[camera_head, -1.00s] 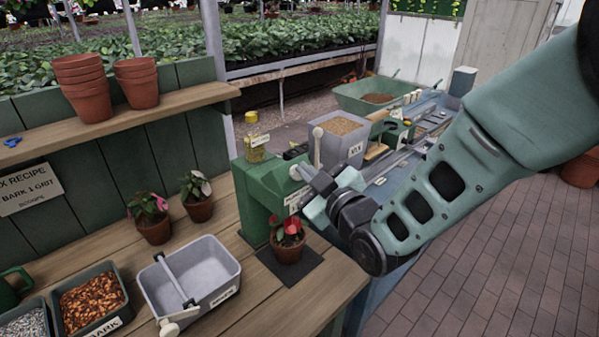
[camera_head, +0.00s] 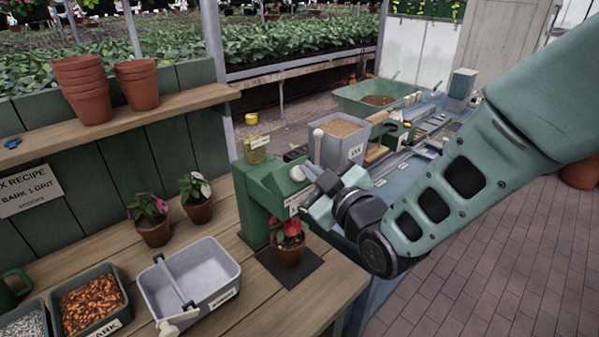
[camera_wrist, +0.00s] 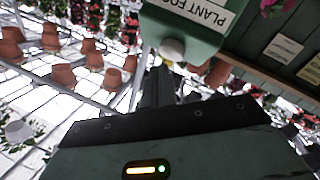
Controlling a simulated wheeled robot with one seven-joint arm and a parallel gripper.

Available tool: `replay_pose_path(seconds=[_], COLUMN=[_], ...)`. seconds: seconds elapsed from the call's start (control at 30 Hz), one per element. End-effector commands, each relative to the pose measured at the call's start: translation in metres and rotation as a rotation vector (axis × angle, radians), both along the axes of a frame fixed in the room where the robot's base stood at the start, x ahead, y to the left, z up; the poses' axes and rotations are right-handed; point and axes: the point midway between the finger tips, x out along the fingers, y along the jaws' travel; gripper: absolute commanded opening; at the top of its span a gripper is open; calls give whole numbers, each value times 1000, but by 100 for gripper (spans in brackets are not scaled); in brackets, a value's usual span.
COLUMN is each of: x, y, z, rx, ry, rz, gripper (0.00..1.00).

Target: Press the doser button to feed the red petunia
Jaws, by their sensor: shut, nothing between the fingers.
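The green doser (camera_head: 254,196) stands on the bench, and its front label reads "PLANT FOO..." in the wrist view (camera_wrist: 190,22). Its round white button (camera_head: 297,173) faces my gripper and also shows in the wrist view (camera_wrist: 172,49). The red petunia (camera_head: 288,243) stands upright in a small terracotta pot on a dark mat, under the doser's overhang. My gripper (camera_head: 312,175) is shut and empty, with its fingertips just right of the button. In the wrist view the fingertips (camera_wrist: 160,72) lie just below the button; I cannot tell whether they touch it.
Two other potted flowers (camera_head: 152,218) (camera_head: 197,198) stand left of the doser. A grey tub (camera_head: 190,283) and a bark bin (camera_head: 92,299) are in front. A grey mix bin (camera_head: 340,142) sits behind my gripper. Stacked pots (camera_head: 83,88) stand on the shelf.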

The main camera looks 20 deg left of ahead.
Motion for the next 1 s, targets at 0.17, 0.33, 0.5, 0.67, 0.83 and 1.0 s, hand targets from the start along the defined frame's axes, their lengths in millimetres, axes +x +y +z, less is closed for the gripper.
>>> replay_pose_path(seconds=[0.17,0.33,0.5,0.67,0.83,1.0], x=[0,-1,-4,-8,-12,-14], y=[-1,-1,-10,-20,-29,-33], z=[0,2,12,23,33,36], rx=[0,0,1,1,1,1], ry=[0,0,-1,-1,0,0], rz=[0,0,0,0,1,1], gripper=[0,0,0,0,0,0])
